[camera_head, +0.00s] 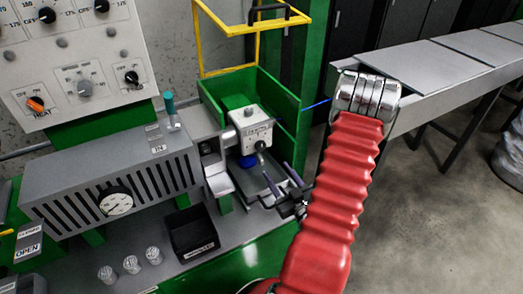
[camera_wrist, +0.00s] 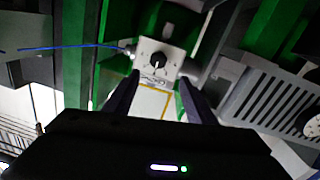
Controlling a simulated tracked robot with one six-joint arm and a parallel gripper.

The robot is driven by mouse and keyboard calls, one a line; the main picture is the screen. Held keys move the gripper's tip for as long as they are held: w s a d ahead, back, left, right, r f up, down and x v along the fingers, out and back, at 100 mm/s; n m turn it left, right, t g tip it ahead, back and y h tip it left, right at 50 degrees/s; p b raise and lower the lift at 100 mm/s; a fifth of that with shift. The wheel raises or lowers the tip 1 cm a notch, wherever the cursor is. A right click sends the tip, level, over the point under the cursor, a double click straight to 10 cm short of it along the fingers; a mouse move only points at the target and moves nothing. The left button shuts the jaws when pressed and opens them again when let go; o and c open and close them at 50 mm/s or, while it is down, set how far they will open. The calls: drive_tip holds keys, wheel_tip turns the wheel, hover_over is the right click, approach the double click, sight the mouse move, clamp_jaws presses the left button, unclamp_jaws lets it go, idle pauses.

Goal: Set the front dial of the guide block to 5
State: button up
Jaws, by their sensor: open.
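The guide block (camera_head: 249,125) is a pale box inside the green frame, near the middle of the head view. Its front dial (camera_head: 260,145) is a small knob on the face toward me; its number setting is too small to read. In the wrist view the guide block (camera_wrist: 168,50) shows its face with the black dial (camera_wrist: 158,58) in the upper middle. My gripper (camera_head: 292,188) is open and empty, in front of and to the lower right of the block. In the wrist view its two fingers (camera_wrist: 153,92) point toward the block and stand apart from the dial.
A blue cable (camera_head: 318,103) runs to the right from the green housing; it also shows in the wrist view (camera_wrist: 70,47). A yellow frame (camera_head: 255,30) rises above. A grey vented box with a gauge (camera_head: 116,202) and a black bin (camera_head: 192,234) stand left.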

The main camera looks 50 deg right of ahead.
sight(261, 147)
drive_tip(key=shift+s, duration=0.15)
idle(0.3)
drive_tip(key=x, duration=1.4)
drive_tip(key=shift+s+d+r, duration=0.1)
drive_tip(key=shift+r, duration=0.05)
drive_tip(key=shift+c, duration=0.3)
drive_tip(key=c, duration=0.9)
drive_tip(key=shift+s+a, duration=0.1)
drive_tip(key=shift+a, duration=0.1)
drive_tip(key=shift+c, duration=0.3)
drive_tip(key=shift+d, duration=0.1)
